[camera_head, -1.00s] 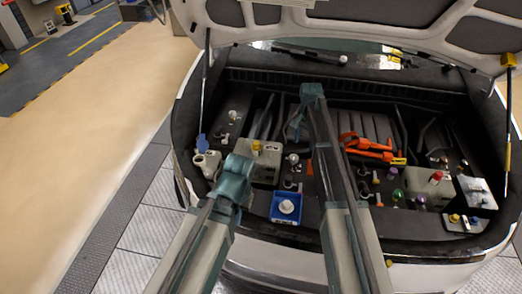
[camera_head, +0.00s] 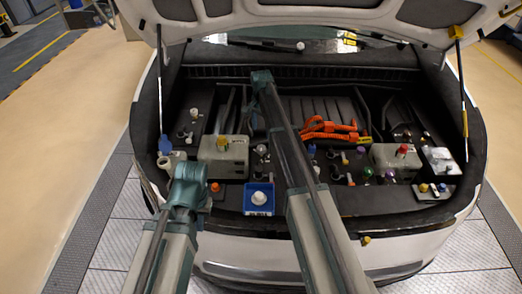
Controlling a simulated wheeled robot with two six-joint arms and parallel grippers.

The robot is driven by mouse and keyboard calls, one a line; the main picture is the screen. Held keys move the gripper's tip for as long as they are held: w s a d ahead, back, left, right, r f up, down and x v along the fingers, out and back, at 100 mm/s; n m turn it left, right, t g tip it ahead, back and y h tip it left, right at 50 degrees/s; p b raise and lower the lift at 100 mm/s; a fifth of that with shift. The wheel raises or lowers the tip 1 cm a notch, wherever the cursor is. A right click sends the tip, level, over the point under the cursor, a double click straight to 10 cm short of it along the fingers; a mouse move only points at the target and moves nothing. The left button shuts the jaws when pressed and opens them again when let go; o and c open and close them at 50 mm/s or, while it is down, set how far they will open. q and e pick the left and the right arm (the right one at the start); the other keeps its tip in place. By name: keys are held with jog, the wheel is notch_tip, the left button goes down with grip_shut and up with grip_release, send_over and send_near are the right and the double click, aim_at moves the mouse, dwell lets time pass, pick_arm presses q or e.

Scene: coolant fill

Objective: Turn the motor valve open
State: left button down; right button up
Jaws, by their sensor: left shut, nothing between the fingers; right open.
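No motor valve can be singled out for certain among the coloured knobs in the open car bay. A yellow knob (camera_head: 223,143) tops the grey box (camera_head: 232,170) at left. A red knob (camera_head: 403,150) tops another grey box (camera_head: 390,158) at right. A blue block (camera_head: 250,207) with a white round knob (camera_head: 258,198) sits at the front middle. My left arm rises in front of the bay's left front; my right arm reaches over its middle. Their teal joints show, but I see no fingers of either gripper.
The raised hood spans the top, held by a strut on each side. Orange cables (camera_head: 325,130) lie right of my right arm. A white filler neck (camera_head: 170,160) with a blue cap (camera_head: 165,145) stands at far left. Green and purple caps sit at right. Open floor lies left.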

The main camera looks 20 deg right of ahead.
aim_at(261, 147)
notch_tip(261, 147, down, 10)
jog(key=b, duration=0.8)
jog(key=shift+r+b, duration=0.15)
jog(key=shift+b, duration=0.2)
grip_shut()
